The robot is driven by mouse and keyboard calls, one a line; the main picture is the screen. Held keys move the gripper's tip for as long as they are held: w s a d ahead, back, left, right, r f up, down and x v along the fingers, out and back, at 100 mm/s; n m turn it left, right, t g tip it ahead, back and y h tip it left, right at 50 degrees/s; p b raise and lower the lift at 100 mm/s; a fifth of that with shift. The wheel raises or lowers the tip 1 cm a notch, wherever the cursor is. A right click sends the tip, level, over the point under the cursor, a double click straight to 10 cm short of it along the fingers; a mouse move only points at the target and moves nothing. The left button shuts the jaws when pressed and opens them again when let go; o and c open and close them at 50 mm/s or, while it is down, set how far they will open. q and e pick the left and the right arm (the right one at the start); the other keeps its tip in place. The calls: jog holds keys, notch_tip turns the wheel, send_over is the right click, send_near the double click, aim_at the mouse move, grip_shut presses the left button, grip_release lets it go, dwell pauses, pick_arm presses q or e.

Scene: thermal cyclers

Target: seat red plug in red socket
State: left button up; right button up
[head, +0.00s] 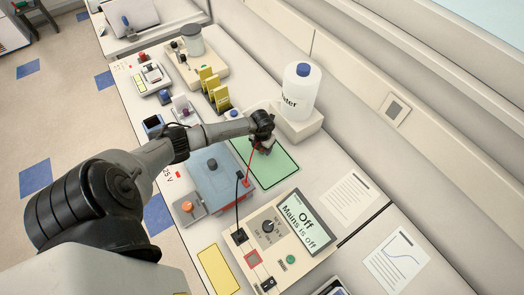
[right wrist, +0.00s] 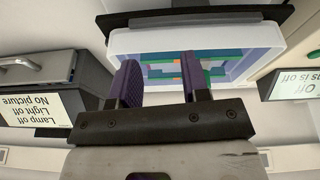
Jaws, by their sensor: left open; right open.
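The red lead (head: 250,162) runs from the red terminal (head: 246,182) on the blue-lidded tank (head: 215,178) up to my left gripper (head: 264,147). My left gripper is open, low over the green mat (head: 282,168). The red plug is not clearly visible; the gripper covers the lead's end. The power supply (head: 285,262) shows a red-framed square (head: 253,258), apparently the red socket, with nothing in it. My right gripper (right wrist: 160,68) is open and empty in the right wrist view, in front of a white box with coloured strips (right wrist: 190,68).
A black lead (head: 237,205) runs from the tank to the power supply, whose screen (head: 306,224) reads "Off, Mains is off". A white bottle (head: 299,92) stands behind the mat, and yellow racks (head: 212,90) stand left of it. Printed sheets (head: 348,198) lie at right.

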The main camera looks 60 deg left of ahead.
pick_arm(q)
jog(key=shift+f, duration=0.15)
grip_shut()
dwell(0.4)
jog(key=shift+r+p, duration=0.55)
notch_tip(320, 180, up, 4)
jog(key=p, duration=0.3)
jog(key=shift+f, duration=0.15)
jog(key=d+r+p, duration=0.6)
jog(key=d+p, duration=0.3)
jog(key=d, duration=0.2)
jog(key=shift+w+d, duration=0.3)
jog(key=shift+w, duration=0.15)
jog(key=shift+r+m, duration=0.1)
jog(key=shift+m, duration=0.2)
